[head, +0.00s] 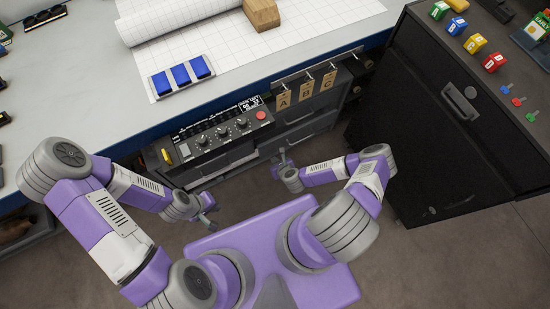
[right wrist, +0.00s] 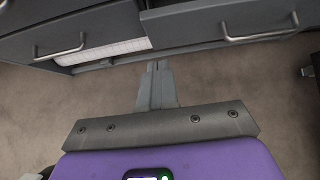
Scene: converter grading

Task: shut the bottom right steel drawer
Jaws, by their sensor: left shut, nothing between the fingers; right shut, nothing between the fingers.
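Grey steel drawers (head: 306,128) sit under the workbench, partly hidden by its top and the hanging tags. The right wrist view shows a right-hand drawer front (right wrist: 215,22) with a bar handle (right wrist: 260,29), and a left-hand front (right wrist: 80,30) with its own handle (right wrist: 60,48). The right-hand front appears to stand out from its neighbour; how far cannot be told. My right gripper (head: 281,158) is shut and empty, low before the drawers; its fingertips (right wrist: 157,66) point at the junction between the two fronts, contact unclear. My left gripper (head: 208,205) is shut and empty, further left.
A control box (head: 220,132) with knobs and a red button is at the bench front. Tags A, B and C (head: 307,88) hang beside it. A black cabinet (head: 430,115) stands on the right. Bare floor (right wrist: 60,105) lies before the drawers.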

